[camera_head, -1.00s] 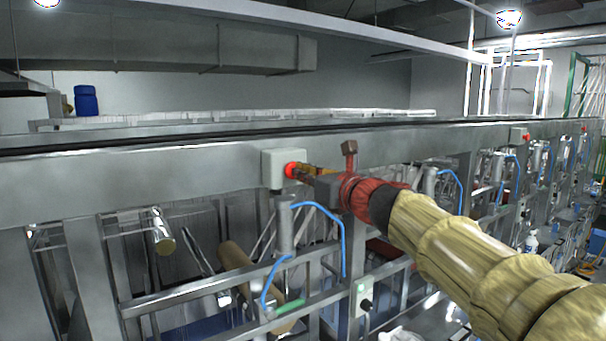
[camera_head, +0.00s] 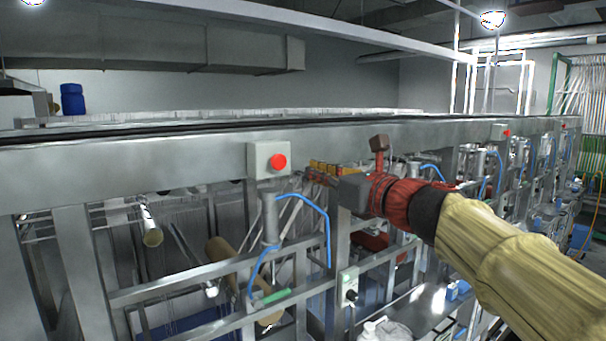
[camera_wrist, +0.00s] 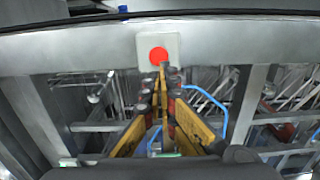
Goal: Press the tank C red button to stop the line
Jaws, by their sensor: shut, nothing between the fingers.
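A round red button (camera_head: 278,161) sits on a pale box (camera_head: 258,160) fixed to the long metal beam. In the wrist view the red button (camera_wrist: 158,54) shows at upper middle, just beyond my fingertips, on its box (camera_wrist: 146,44). My gripper (camera_head: 310,172), with yellow and dark fingers, is shut and empty. In the head view its tips lie to the right of the button and a little lower, with a visible gap. In the wrist view the gripper (camera_wrist: 164,70) points up toward the button's lower edge; contact cannot be judged there. No tank lettering is readable.
The metal beam (camera_head: 120,170) runs across the line. Below the box are a cylinder (camera_head: 270,218), a blue hose (camera_head: 328,235) and frame bars. Another box with a red button (camera_head: 506,133) is farther right. A switch box (camera_head: 348,287) hangs lower down.

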